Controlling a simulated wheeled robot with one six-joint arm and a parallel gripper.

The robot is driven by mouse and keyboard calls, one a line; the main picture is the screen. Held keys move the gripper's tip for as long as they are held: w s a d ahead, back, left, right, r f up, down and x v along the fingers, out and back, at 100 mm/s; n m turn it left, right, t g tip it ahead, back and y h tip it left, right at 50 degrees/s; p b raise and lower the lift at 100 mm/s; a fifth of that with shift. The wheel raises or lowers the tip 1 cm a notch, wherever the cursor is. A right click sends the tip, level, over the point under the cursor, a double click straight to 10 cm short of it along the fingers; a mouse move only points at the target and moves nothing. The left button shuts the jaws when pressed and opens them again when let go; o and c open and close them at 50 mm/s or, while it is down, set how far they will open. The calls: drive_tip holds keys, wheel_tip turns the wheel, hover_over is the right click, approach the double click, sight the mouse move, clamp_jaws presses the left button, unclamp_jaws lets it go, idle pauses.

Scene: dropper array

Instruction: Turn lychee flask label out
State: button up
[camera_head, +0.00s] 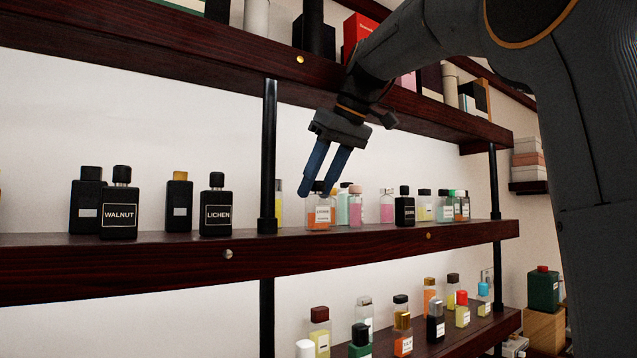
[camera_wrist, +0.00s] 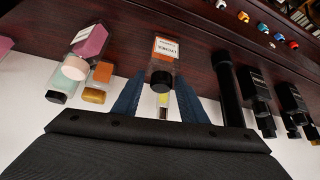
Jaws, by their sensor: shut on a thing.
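The lychee flask (camera_head: 319,216) is a small clear bottle with orange liquid, a black cap and a white label. It stands on the middle shelf near the front edge. In the head view its label faces the open front side of the shelf. My gripper (camera_head: 314,191) reaches down from above right, its two blue fingers shut on the flask at its cap. In the wrist view the flask (camera_wrist: 160,64) appears upside down, label in sight, with its black cap between the fingers (camera_wrist: 162,84). The far side of the flask is hidden.
Close right stand pink (camera_head: 387,210) and black (camera_head: 405,210) flasks among several others. A black post (camera_head: 268,160) rises to the left, with black Lichen (camera_head: 216,208) and Walnut (camera_head: 119,208) bottles beyond it. The upper shelf (camera_head: 200,50) overhangs; more bottles stand below.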

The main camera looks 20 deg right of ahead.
idle(0.4)
drive_tip(key=o, duration=1.3)
drive_tip(key=shift+s+d+r+b, duration=0.2)
drive_tip(key=shift+s+r+b, duration=0.05)
drive_tip(key=shift+r+b, duration=0.3)
drive_tip(key=s+d+r+b, duration=0.1)
drive_tip(key=s+d+b, duration=0.4)
drive_tip(key=s, duration=0.6)
drive_tip(key=shift+s+d+r, duration=0.15)
drive_tip(key=shift+d+r, duration=0.05)
drive_tip(key=shift+d, duration=0.5)
